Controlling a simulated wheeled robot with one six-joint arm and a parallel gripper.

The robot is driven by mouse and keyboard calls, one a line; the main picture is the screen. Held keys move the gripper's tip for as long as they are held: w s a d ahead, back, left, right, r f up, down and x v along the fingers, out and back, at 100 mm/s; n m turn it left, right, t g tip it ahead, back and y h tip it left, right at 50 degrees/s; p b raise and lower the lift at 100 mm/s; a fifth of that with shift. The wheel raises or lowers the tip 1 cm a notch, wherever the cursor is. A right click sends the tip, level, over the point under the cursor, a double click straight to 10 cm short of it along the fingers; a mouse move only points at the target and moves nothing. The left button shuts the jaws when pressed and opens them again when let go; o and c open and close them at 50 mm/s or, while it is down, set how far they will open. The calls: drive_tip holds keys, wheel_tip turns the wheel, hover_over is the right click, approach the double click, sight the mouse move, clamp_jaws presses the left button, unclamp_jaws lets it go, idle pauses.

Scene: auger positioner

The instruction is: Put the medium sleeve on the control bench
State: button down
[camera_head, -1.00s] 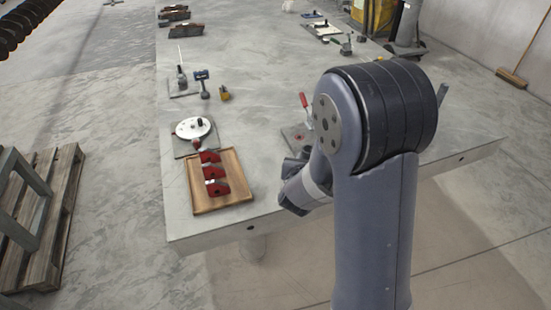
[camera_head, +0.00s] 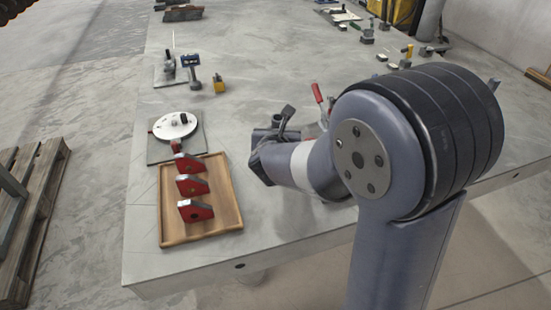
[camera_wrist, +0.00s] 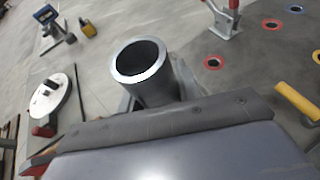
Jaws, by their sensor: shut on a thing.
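A hollow grey metal sleeve (camera_wrist: 152,95) shows in the wrist view with its open end facing the camera. My gripper (camera_head: 281,135) is shut on it; the fingers are mostly hidden behind the wrist housing in the wrist view. Whether it is the medium sleeve I cannot tell, as no other sleeve shows clearly. In the head view the sleeve is small and dark among the fingers. The large grey bench (camera_head: 265,75) lies under my gripper, which is above its near part. Whether it is the control bench I cannot tell.
A wooden tray (camera_head: 222,222) with red-and-dark blocks sits at the bench's near left. Behind it is a round white dial (camera_head: 174,125). A red-handled clamp (camera_wrist: 228,20) stands by several coloured rings. A yellow-handled tool (camera_wrist: 298,103) is at right. The middle bench is clear.

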drive_tip(key=shift+f+b, duration=0.55)
drive_tip(key=shift+f, duration=2.6)
drive_tip(key=shift+f+b, duration=0.15)
drive_tip(key=shift+b, duration=0.15)
drive_tip(key=c, duration=1)
unclamp_jaws()
